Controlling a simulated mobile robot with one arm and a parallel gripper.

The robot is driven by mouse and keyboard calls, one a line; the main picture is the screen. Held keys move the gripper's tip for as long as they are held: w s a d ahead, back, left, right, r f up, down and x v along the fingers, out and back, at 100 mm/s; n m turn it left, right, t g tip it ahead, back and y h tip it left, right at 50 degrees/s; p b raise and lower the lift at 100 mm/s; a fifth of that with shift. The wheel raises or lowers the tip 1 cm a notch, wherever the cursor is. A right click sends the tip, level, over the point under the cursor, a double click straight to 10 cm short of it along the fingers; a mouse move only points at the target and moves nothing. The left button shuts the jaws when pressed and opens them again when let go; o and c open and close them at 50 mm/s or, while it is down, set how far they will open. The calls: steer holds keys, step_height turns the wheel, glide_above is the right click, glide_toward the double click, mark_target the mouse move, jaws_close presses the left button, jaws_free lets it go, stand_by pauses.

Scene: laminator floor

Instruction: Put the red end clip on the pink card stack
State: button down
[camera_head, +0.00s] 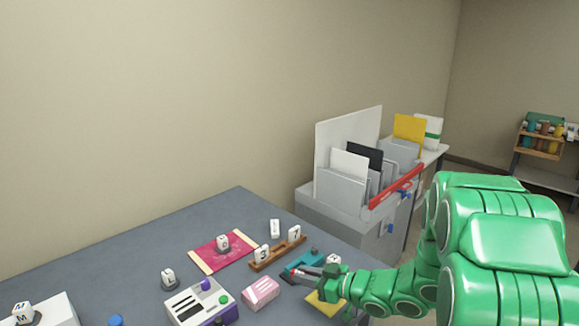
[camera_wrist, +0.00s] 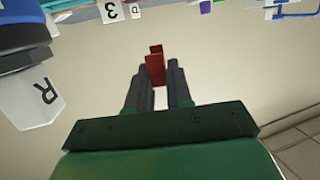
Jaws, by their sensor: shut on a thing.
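My gripper (camera_head: 313,275) is at the right part of the grey table, over or beside a teal device. In the wrist view its two dark fingers (camera_wrist: 156,78) are closed on the red end clip (camera_wrist: 155,62), which sticks out past the fingertips. In the head view the clip is too small to make out clearly. What looks like the pink card stack (camera_head: 261,293), a small pink block with pale marks on top, lies on the table left of my gripper and apart from it.
A white device (camera_head: 200,303) with purple and green knobs stands left of the pink block. A wooden rack (camera_head: 278,254) with number tiles, a magenta mat (camera_head: 212,260), the teal device (camera_head: 304,261) and a yellow pad (camera_head: 325,304) are nearby. The table's back left is clear.

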steer(key=w+d+r+m+t+h, duration=0.7)
steer(key=w+d+r, duration=0.3)
steer(key=w+r, duration=0.3)
steer(key=shift+w+d+r+m+h, duration=0.15)
steer(key=shift+w+d+m+h, duration=0.1)
steer(key=shift+w+m+h, duration=0.6)
steer(key=shift+s, duration=0.1)
steer(key=n+g+y, duration=0.9)
steer(key=n+y, duration=0.1)
steer(key=n, duration=0.1)
glide_above(300, 321)
steer(key=s, duration=0.2)
step_height(300, 321, down, 15)
steer(key=shift+s, duration=0.2)
steer(key=shift+a+m, duration=0.1)
steer(key=shift+m, duration=0.25)
steer(key=shift+f, duration=4.75)
steer(key=shift+f, duration=0.15)
